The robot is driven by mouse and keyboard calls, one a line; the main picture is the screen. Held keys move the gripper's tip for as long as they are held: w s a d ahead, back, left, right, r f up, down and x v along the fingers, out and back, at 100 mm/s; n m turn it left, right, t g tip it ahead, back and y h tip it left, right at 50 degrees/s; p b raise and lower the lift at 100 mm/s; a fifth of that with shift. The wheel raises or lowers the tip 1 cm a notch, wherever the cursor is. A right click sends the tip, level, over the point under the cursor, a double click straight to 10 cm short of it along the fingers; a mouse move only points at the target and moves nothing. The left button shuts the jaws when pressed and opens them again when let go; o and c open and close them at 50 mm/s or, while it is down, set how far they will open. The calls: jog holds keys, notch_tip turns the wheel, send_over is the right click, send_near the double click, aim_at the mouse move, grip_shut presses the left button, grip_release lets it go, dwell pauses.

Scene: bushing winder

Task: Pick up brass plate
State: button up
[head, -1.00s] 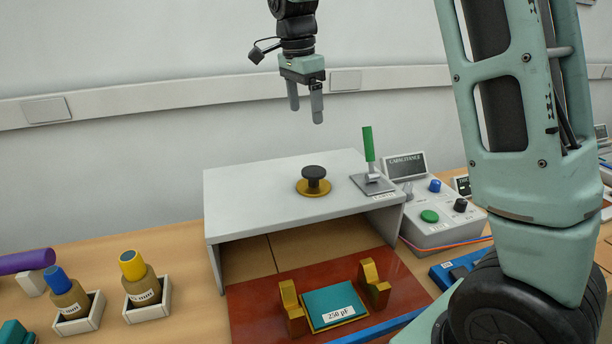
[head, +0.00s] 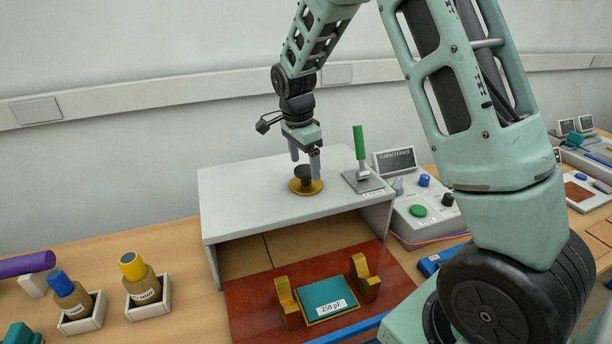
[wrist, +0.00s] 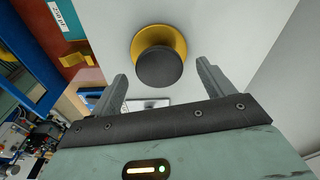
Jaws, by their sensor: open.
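The brass plate (head: 306,188) is a round gold disc with a dark knob (head: 303,173) standing on its middle. It sits on top of the grey shelf (head: 240,188). In the wrist view the brass plate (wrist: 151,32) shows behind the black knob (wrist: 158,67). My gripper (head: 305,164) is open and empty, pointing down at the knob. In the head view its fingers overlap the knob's upper part. In the wrist view the knob lies ahead of the fingertips (wrist: 162,70), roughly between them. I cannot tell whether a finger touches it.
A green-handled lever (head: 360,150) stands on the shelf, close right of my gripper. A capacitance meter box (head: 425,215) is right of the shelf. Below, a teal 250 pF block (head: 328,294) lies between brass brackets. Bottles (head: 140,278) stand at left. The shelf's left part is clear.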

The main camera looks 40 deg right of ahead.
aim_at(306, 170)
jog(key=shift+d+f+p, duration=0.15)
jog(key=shift+f+p, duration=0.05)
jog(key=shift+f, duration=0.6)
jog(key=shift+d+f+p, duration=0.1)
jog(key=shift+f+p, duration=0.1)
jog(key=shift+f, duration=0.6)
jog(key=shift+c, duration=0.3)
